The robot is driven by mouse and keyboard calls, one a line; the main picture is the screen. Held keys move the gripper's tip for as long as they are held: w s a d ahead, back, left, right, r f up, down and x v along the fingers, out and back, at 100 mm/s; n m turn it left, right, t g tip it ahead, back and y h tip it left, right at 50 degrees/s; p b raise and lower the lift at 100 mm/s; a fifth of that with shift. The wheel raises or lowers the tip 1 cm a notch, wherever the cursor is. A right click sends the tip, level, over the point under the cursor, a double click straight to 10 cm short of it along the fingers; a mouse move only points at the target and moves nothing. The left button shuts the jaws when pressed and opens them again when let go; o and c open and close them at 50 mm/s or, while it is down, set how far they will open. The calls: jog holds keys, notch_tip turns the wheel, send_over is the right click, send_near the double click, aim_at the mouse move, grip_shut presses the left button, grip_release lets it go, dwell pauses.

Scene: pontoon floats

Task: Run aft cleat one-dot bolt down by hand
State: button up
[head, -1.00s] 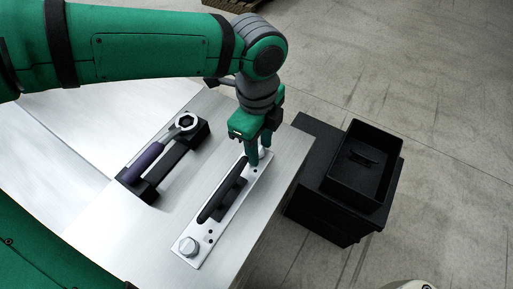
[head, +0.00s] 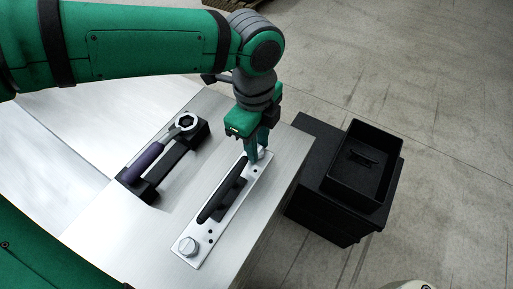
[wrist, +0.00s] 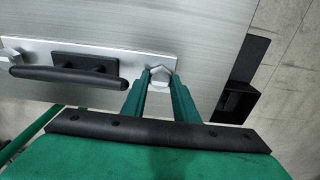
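The aft cleat is a black bar on a silver plate (head: 203,247) on the metal bench top. It also shows in the wrist view (wrist: 129,66). A silver hex bolt head sits at the plate's far end, partly hidden by my fingers; in the wrist view this bolt (wrist: 160,76) fills the gap between my fingertips. My gripper (head: 258,152) points down over that end, its two green fingers on either side of the head and apparently touching it. A second bolt (head: 188,245) stands at the plate's near end, with small dark dots beside it.
A wrench (head: 148,160) with a purple handle lies on a black holder (head: 150,192) left of the cleat. A black open bin (head: 372,205) stands on a dark stand right of the bench, with a small dark item inside. Bench top between holder and plate is clear.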

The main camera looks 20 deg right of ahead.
jog(key=m, duration=0.2)
jog(key=r+m, duration=0.1)
jog(key=m, duration=0.1)
jog(key=shift+w+a+t, duration=0.3)
jog(key=shift+a, duration=0.05)
jog(key=m, duration=0.3)
jog(key=shift+f+m, duration=0.1)
jog(key=shift+m, duration=0.3)
jog(key=shift+c, duration=0.4)
jog(key=shift+o, duration=0.3)
jog(key=m, duration=0.4)
jog(key=shift+s+a+f, duration=0.15)
jog(key=m, duration=0.8)
jog(key=shift+m, duration=0.3)
jog(key=shift+o, duration=0.4)
jog(key=shift+m, duration=1.1)
jog(key=shift+w+m, duration=0.2)
jog(key=shift+m, duration=0.5)
jog(key=shift+c, duration=0.3)
